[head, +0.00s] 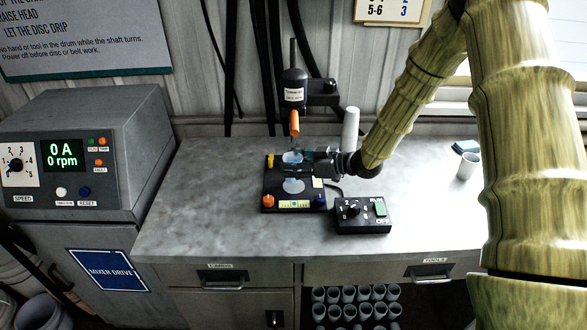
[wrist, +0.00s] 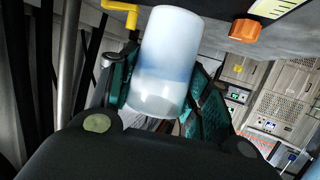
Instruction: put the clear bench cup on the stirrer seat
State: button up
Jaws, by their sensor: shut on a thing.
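The clear bench cup (head: 292,157) is translucent with a pale blue tint. My gripper (head: 303,163) comes in from the right and is shut on it. In the wrist view the cup (wrist: 168,55) sits between the two teal finger pads (wrist: 160,98). In the head view it shows over the rear part of the dark stirrer base (head: 271,186), below the orange shaft tip. A pale round spot (head: 293,187), seemingly the stirrer seat, shows on the base just in front of my gripper. I cannot tell the gap between cup and base.
The stirrer head (head: 293,85) hangs on its post above the base. An orange knob (head: 268,201) and a yellow piece (head: 270,160) stand on the base. A control box (head: 362,214) lies at right front. A white cylinder (head: 350,130) and a pale cup (head: 468,166) stand farther right.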

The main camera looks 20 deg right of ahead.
jog(key=shift+w+d+r, duration=0.1)
jog(key=shift+w+d, duration=0.05)
jog(key=shift+w, duration=0.1)
jog(key=shift+f+p, duration=0.2)
jog(key=shift+p, duration=0.1)
jog(key=shift+f+p, duration=0.55)
jog(key=shift+f, duration=1.05)
jog(key=shift+f, duration=0.1)
jog(key=o, duration=1.1)
jog(key=shift+o, duration=0.2)
jog(key=b+v, duration=0.2)
jog(key=v, duration=1)
jog(key=shift+b, duration=0.4)
